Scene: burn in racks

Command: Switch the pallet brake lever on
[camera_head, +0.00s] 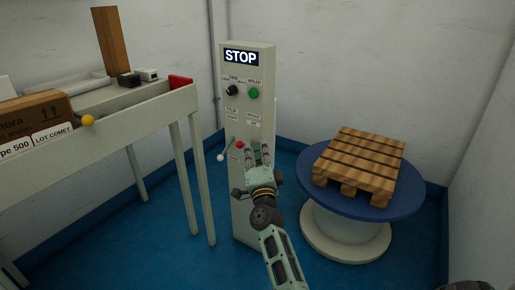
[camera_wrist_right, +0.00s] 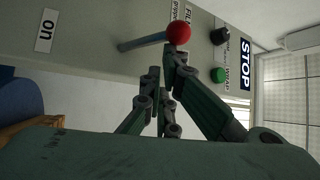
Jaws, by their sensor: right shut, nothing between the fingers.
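The grey control column (camera_head: 245,120) stands in the middle of the head view under a STOP sign. A lever with a red ball knob (camera_head: 240,145) is on its front; its rod and red ball (camera_wrist_right: 179,33) show large in the right wrist view. My right gripper (camera_head: 257,149) is shut and empty in front of the panel, just right of the red ball. In the wrist view its fingertips (camera_wrist_right: 163,70) are close to the ball; contact cannot be told. My left gripper is not in view.
A round blue turntable (camera_head: 313,185) bearing a wooden pallet (camera_head: 362,160) stands right of the column. A grey table (camera_head: 120,132) with boxes is at left. A white ball knob (camera_head: 220,157) sticks out left of the column. A black knob (camera_head: 232,90) and green button (camera_head: 254,93) are higher up.

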